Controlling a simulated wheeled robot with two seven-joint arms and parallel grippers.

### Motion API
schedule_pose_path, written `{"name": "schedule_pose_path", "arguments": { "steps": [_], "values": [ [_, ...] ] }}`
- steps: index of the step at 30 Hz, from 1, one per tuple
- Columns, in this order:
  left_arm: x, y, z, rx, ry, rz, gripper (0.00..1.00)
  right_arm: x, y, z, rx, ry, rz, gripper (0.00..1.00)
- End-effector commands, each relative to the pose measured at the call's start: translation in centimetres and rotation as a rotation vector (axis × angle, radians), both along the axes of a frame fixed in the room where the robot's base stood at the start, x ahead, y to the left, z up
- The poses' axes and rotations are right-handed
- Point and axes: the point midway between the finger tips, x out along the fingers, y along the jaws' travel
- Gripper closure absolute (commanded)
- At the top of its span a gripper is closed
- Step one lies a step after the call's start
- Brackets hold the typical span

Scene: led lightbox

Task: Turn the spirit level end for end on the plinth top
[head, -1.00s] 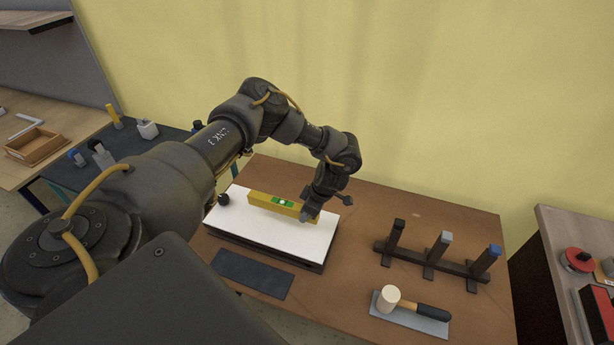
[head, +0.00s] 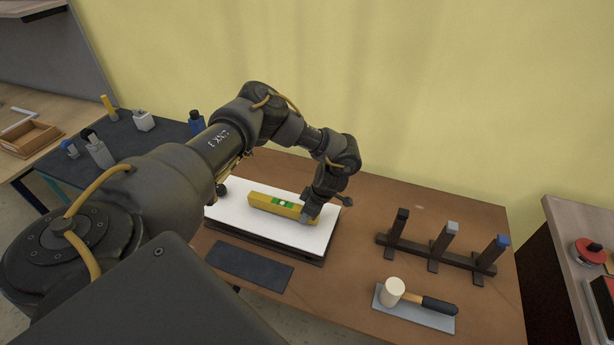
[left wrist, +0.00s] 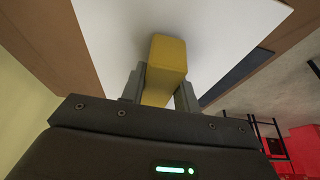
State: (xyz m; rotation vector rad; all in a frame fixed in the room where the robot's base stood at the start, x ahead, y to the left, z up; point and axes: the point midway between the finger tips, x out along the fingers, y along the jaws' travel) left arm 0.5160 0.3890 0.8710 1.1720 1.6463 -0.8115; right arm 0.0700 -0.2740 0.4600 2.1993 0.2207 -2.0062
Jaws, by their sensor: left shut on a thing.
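The yellow spirit level (head: 265,203), with a green vial window near its middle, lies along the white plinth top (head: 240,222). My left gripper (head: 309,217) is at the level's right end. In the left wrist view the gripper (left wrist: 160,88) has one finger on each side of the yellow level (left wrist: 167,55), shut on its end. The white plinth top (left wrist: 115,35) shows beyond it. I cannot tell whether the level touches the plinth or is just above it. My right gripper is not in view.
A dark mat (head: 249,266) lies in front of the plinth. To the right stand a rack with three posts (head: 437,255) and a mallet (head: 415,297) on a grey pad. A side table (head: 120,150) with small items is at left.

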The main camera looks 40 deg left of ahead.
Motion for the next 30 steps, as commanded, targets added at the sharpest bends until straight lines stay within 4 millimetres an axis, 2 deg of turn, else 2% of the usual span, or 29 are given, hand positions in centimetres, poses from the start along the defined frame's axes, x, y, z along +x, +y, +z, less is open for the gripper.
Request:
{"name": "schedule_pose_path", "arguments": {
  "steps": [11,26,27,30],
  "values": [
    [0.0,0.0,-0.1,0.001,0.000,0.000,1.00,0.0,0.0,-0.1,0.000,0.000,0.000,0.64],
    [0.0,0.0,-1.3,0.001,0.000,0.000,1.00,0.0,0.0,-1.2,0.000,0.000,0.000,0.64],
    [0.0,0.0,-1.2,0.001,0.000,0.000,0.67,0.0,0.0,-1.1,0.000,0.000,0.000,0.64],
    [0.0,0.0,-1.1,0.001,0.000,0.000,0.54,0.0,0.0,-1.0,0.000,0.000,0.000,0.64]
  ]
}}
